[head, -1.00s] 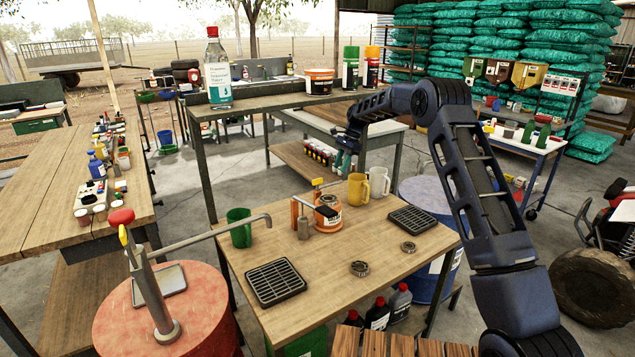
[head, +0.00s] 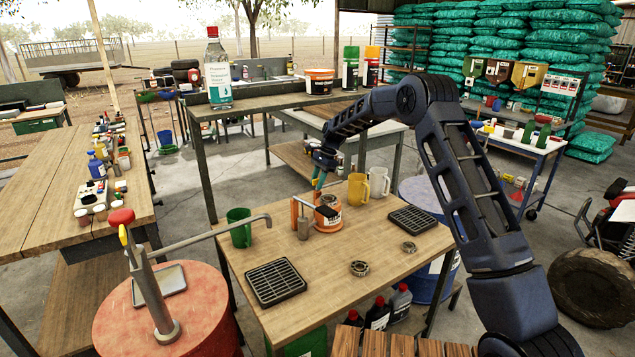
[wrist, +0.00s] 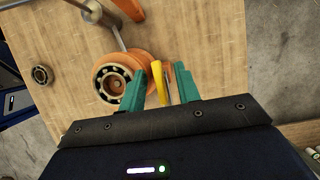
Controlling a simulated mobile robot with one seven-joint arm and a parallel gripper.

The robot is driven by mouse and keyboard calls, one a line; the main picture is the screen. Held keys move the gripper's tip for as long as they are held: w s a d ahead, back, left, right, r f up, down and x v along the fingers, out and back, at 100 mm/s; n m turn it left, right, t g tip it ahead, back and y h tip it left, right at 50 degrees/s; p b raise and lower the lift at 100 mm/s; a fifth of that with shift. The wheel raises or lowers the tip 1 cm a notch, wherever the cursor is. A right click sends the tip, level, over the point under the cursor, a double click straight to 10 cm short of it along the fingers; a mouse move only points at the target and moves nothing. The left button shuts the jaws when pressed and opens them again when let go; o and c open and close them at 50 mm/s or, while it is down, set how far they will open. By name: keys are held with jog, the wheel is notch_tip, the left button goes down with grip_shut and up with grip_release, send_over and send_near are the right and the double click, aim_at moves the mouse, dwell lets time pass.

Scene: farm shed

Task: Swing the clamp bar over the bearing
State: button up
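An orange round holder (head: 328,222) stands near the middle of the wooden table. In the wrist view, a bearing (wrist: 113,83) sits on the orange holder (wrist: 147,62). A yellow piece (wrist: 158,82), which looks like the grip end of the clamp bar, stands beside the holder. My gripper (head: 318,181) is low over the table's back edge, behind the holder. In the wrist view, the two teal fingers of my gripper (wrist: 160,86) are apart, with the yellow piece between them. I cannot tell whether either finger touches it. The rest of the bar is hard to make out.
A yellow mug (head: 358,188) and a beige mug (head: 379,183) stand close right of the holder. A green mug (head: 239,228) stands left. Loose bearings (head: 359,268) and black grates (head: 275,283) lie on the table (head: 330,290). The front middle is mostly clear.

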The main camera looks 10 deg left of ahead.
grip_shut()
dwell(0.5)
jog(key=m, duration=0.2)
jog(key=m+t, duration=0.1)
jog(key=m, duration=0.1)
jog(key=shift+s+m+t+y, duration=0.1)
jog(key=shift+m+t+y, duration=0.2)
jog(key=shift+y, duration=0.1)
jog(key=m, duration=0.2)
jog(key=m+t, duration=0.1)
jog(key=m, duration=0.1)
jog(key=shift+a+m+t+y, duration=0.1)
jog(key=shift+m+t+y, duration=0.2)
jog(key=m+t, duration=0.1)
jog(key=m, duration=0.3)
jog(key=shift+t, duration=0.4)
jog(key=shift+m+t+h, duration=0.35)
jog(key=shift+m, duration=0.85)
jog(key=shift+m+t+h, duration=0.35)
jog(key=shift+m, duration=0.85)
